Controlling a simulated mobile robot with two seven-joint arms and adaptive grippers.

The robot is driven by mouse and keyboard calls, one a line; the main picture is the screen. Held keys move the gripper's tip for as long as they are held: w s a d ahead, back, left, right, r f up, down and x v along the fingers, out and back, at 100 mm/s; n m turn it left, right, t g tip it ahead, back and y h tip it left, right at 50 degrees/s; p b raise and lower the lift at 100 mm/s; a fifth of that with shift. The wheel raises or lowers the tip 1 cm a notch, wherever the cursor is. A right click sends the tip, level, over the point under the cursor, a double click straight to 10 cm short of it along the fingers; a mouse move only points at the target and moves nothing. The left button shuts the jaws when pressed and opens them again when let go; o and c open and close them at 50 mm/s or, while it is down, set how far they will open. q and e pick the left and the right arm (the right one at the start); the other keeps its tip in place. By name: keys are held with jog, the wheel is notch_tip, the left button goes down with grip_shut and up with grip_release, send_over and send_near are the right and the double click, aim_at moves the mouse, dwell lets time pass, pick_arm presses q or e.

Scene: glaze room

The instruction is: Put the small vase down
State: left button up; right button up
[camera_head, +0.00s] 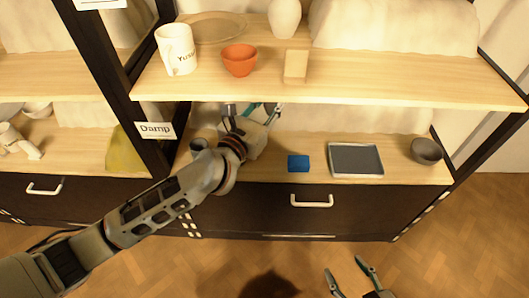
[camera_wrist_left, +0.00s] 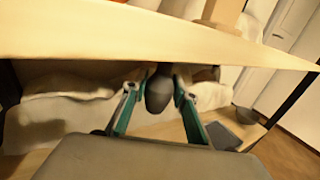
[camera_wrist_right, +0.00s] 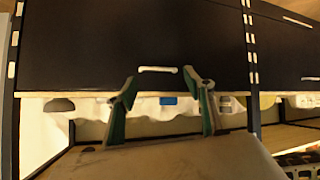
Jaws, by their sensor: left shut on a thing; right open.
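The small vase (camera_wrist_left: 158,93) is dark grey and rounded with a narrow neck, and shows between the fingers in the left wrist view. My left gripper (camera_wrist_left: 155,84) is shut on it. In the head view my left gripper (camera_head: 252,108) reaches into the lower shelf bay (camera_head: 310,175), under the upper board; its wrist hides the vase there. I cannot tell whether the vase's base touches the shelf. My right gripper (camera_head: 347,267) is open and empty over the floor in front of the drawer; its spread fingers also show in the right wrist view (camera_wrist_right: 160,82).
On the lower shelf are a blue block (camera_head: 298,163), a dark grey tray (camera_head: 334,173) and a grey bowl (camera_head: 426,151). The upper board (camera_head: 400,88) overhangs close above my left gripper. It carries a mug (camera_head: 176,50), an orange bowl (camera_head: 240,60) and a small wooden block (camera_head: 296,66).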

pick_arm(q)
notch_tip(320, 180, down, 5)
jog(key=shift+s+r+b, duration=0.15)
jog(key=shift+b, duration=0.6)
notch_tip(320, 180, down, 11)
jog(key=b, duration=0.5)
notch_tip(320, 180, down, 4)
jog(key=shift+r+b, duration=0.1)
jog(key=shift+b, duration=1.05)
jog(key=shift+f+b, duration=0.35)
jog(key=shift+f, duration=0.2)
jog(key=shift+r, duration=0.35)
jog(key=shift+f, duration=0.2)
jog(key=o, duration=0.9)
pick_arm(e)
jog(key=w+a+r+m+t+y, duration=0.1)
jog(key=w+a+r+m+y, duration=0.1)
jog(key=a, duration=0.5)
jog(key=shift+w+r+t, duration=0.15)
jog(key=shift+r+t, duration=0.15)
jog(key=shift+r, duration=0.25)
